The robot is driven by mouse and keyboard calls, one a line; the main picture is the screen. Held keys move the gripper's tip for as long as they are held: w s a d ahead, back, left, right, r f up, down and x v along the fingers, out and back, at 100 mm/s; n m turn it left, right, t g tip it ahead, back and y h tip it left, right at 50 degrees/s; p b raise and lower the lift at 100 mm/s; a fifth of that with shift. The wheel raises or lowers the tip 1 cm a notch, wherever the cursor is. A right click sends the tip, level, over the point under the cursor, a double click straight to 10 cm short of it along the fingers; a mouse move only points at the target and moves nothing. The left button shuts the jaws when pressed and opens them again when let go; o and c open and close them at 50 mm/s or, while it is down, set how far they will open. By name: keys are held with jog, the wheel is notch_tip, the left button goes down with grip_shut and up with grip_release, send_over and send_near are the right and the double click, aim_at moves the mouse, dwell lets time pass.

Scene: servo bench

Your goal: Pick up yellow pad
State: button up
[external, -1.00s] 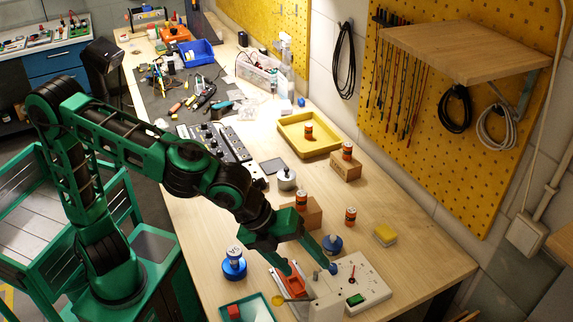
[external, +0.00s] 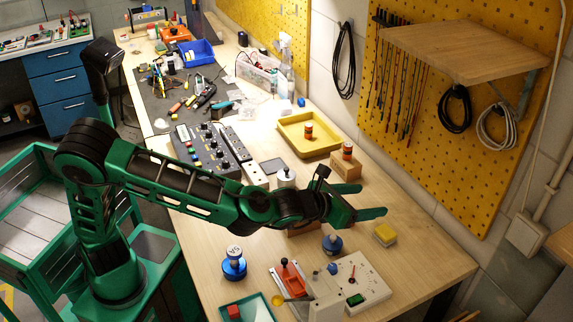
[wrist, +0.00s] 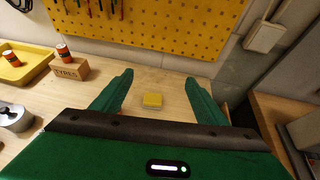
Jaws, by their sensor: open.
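In the wrist view the pad (wrist: 152,101) lies ahead of my gripper, seen between the two fingers. My gripper (external: 366,201) is open and empty, raised above the bench to the left of the pad and apart from it. Its two green fingers are spread wide, also in the wrist view (wrist: 160,92). Nothing hides the pad.
A blue knobbed weight (external: 332,244), a white panel (external: 352,280) and a red-based device (external: 290,280) stand at the front. A wooden block (external: 345,167) with an orange can and a yellow tray (external: 302,147) lie behind. The wall pegboard (wrist: 150,25) rises beyond the pad.

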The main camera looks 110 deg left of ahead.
send_near(385, 232)
jog(key=shift+v, duration=1.1)
jog(key=shift+w+a+f, duration=0.1)
jog(key=shift+w+f, duration=0.05)
jog(key=shift+f, duration=0.1)
jog(key=x, duration=0.5)
jog(key=shift+x, duration=2.7)
jog(key=shift+a+r, duration=0.1)
jog(key=shift+r, duration=0.05)
jog(key=c, duration=1.1)
